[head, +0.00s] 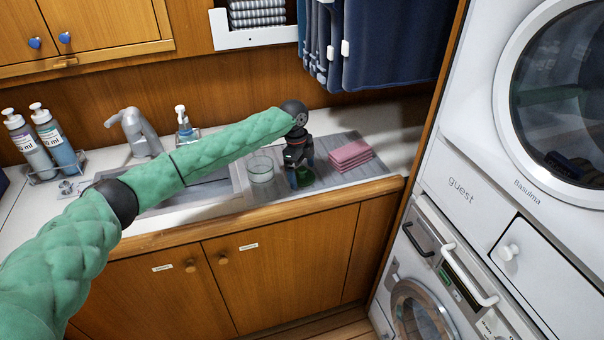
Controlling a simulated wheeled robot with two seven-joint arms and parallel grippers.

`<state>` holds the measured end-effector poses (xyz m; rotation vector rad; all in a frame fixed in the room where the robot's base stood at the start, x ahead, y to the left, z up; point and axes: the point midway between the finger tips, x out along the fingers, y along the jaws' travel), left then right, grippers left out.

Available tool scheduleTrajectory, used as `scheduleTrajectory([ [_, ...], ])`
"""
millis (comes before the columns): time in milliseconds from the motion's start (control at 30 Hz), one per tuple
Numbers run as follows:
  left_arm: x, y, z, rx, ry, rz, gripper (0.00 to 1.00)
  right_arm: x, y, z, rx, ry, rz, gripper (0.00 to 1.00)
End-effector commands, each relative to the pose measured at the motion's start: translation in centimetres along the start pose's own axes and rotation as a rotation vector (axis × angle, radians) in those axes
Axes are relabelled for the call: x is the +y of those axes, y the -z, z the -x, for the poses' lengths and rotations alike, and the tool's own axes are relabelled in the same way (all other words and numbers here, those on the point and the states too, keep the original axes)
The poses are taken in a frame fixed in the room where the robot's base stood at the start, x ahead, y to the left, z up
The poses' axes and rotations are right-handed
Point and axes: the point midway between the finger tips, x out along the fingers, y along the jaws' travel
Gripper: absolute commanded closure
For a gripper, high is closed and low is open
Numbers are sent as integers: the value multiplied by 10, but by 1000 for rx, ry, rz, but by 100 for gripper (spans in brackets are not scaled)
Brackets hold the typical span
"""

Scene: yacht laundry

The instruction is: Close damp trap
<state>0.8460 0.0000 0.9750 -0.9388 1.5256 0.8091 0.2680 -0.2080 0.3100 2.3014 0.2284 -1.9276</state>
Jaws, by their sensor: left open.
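My left gripper (304,178) points down over the grey ribbed mat right of the sink, with its fingers apart. A small dark green thing (310,180) shows low between and behind the fingers. The gripper hides part of it, and I cannot tell whether the fingers touch it. A clear round container (261,169) with whitish contents stands just left of the gripper, apart from it. I cannot tell for sure which of these is the damp trap or its lid. My right gripper is out of view.
Folded pink cloths (350,155) lie right of the gripper on the ribbed mat (375,172). My left arm passes over the sink, near the faucet (135,132) and a soap bottle (184,122). Dark garments (375,45) hang above. Stacked white machines (470,160) stand at the right.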

Motion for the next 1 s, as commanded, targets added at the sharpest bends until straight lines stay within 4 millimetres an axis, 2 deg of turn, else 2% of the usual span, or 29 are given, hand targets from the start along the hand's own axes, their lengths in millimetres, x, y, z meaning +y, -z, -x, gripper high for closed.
scheduleTrajectory([
  [233,0,0,-1,0,0,0,0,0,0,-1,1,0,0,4],
  [267,0,0,-1,0,0,0,4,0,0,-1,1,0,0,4],
  [467,0,0,-1,0,0,0,43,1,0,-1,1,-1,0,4],
  [500,0,0,-1,0,0,0,46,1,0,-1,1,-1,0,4],
  [867,0,0,0,0,1,0,47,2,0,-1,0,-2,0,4],
  [1000,-1,1,9,0,2,0,47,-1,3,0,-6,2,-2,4],
])
